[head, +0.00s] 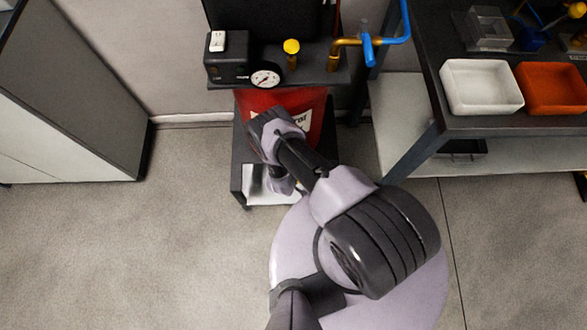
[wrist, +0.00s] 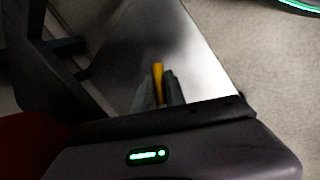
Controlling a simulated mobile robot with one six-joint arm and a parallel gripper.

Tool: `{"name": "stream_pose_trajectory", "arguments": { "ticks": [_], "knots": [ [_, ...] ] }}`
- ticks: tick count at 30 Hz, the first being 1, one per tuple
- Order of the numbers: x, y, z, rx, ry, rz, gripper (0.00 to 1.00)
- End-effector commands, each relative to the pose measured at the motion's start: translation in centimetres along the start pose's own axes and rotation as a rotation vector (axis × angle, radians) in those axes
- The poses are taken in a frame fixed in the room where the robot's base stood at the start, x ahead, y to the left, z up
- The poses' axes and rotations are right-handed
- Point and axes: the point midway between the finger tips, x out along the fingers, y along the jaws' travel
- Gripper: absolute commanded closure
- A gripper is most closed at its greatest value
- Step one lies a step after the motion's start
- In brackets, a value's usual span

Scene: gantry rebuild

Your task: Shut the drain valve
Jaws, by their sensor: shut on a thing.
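In the wrist view my gripper (wrist: 158,88) is shut on a narrow yellow handle (wrist: 158,72), whose end sticks out between the two grey fingers. Behind the handle is a pale, shiny flat surface. What the handle is fixed to is hidden, so I cannot tell from the picture how the valve is set. In the head view my arm reaches down in front of a red tank (head: 320,104) with a white label, and hides my fingers and the handle. A dark red surface (wrist: 28,146) shows at the lower left of the wrist view.
Above the tank, a dark shelf carries a gauge (head: 265,78), a yellow knob (head: 291,47) and a brass pipe with a blue handle (head: 369,50). At right, a bench holds a white tray (head: 483,109) and an orange tray (head: 552,110). A grey cabinet (head: 80,80) stands left.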

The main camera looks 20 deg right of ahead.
Motion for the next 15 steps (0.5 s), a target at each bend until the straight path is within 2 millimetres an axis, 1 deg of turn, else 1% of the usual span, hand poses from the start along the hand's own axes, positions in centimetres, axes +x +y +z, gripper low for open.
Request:
{"name": "stream_pose_trajectory", "arguments": {
  "ticks": [15],
  "knots": [
    [-0.13, 0.22, 0.09, -0.018, -0.038, 0.024, 1.00]
  ]
}}
